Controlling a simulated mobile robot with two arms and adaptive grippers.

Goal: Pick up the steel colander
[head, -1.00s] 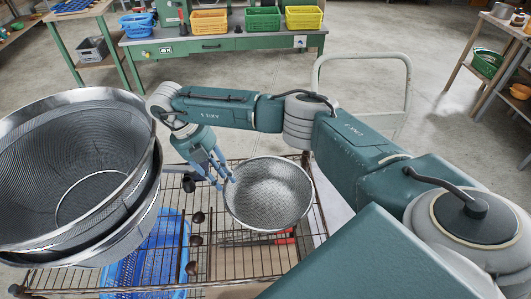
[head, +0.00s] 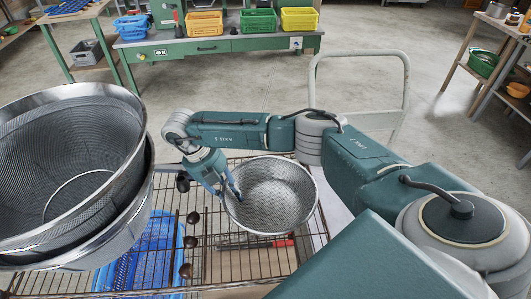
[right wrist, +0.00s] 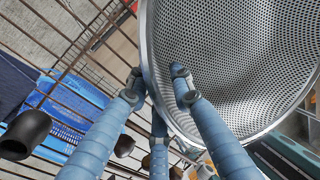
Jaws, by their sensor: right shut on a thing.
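The steel colander (head: 275,195) is a shiny round bowl over the wire rack in the middle of the head view. In the right wrist view its perforated wall (right wrist: 235,60) fills the upper right. My right gripper (head: 233,190) is at its left rim. In the right wrist view the blue fingers (right wrist: 157,85) are shut on that rim, with fingertips on both sides of the wall. I cannot tell whether the colander's bottom touches the rack. My left gripper is not in view.
Large stacked mesh sieves (head: 75,180) stand close at the left. The wire rack (head: 245,262) has dark rounded pieces (head: 192,217) along it and a blue crate (head: 140,262) beneath. A pale handle frame (head: 360,55) stands behind my right arm. Open floor lies beyond.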

